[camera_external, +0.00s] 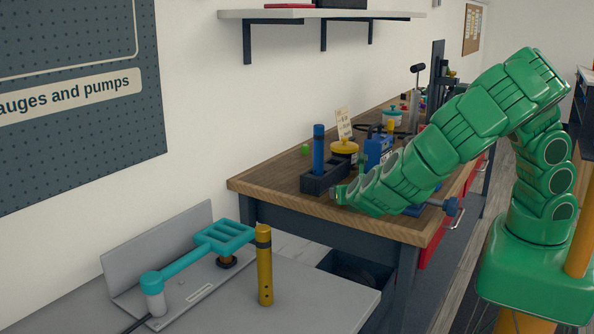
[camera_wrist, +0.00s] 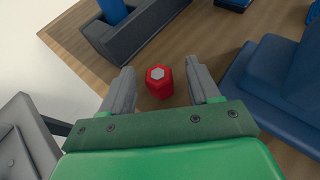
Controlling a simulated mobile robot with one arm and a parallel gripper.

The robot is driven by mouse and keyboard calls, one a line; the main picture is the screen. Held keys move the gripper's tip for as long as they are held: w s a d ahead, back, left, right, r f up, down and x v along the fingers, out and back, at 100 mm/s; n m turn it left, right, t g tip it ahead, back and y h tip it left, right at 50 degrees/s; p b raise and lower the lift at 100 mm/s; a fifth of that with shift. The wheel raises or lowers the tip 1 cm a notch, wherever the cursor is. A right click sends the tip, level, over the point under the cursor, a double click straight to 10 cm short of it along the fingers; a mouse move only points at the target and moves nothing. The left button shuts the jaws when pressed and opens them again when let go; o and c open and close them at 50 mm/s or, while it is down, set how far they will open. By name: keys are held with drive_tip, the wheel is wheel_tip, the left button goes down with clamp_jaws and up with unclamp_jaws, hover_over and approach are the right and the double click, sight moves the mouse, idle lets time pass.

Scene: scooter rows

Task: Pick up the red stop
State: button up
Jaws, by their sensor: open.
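The red stop (camera_wrist: 159,83) is a small red hexagonal piece with a grey hexagonal top. It stands on the wooden bench top in the wrist view. My gripper (camera_wrist: 160,67) is open, with one grey finger to the left of the stop and one to the right. Gaps show between the stop and both fingers, and nothing is held. In the external view my gripper (camera_external: 342,194) is low over the bench's near end, and I cannot make out the stop there.
A dark holder (camera_wrist: 140,42) with a blue post stands just beyond the stop. A large blue object (camera_wrist: 262,80) is close on the right. The wooden bench (camera_external: 285,190) has its near edge beside my gripper. A lower grey table (camera_external: 325,296) carries a teal tool and a yellow post (camera_external: 264,270).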

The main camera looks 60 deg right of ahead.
drive_tip(key=shift+x, duration=1.65)
drive_tip(key=shift+w+a, duration=0.1)
drive_tip(key=c, duration=1)
drive_tip(key=shift+r, duration=0.15)
drive_tip(key=shift+r, duration=4.9)
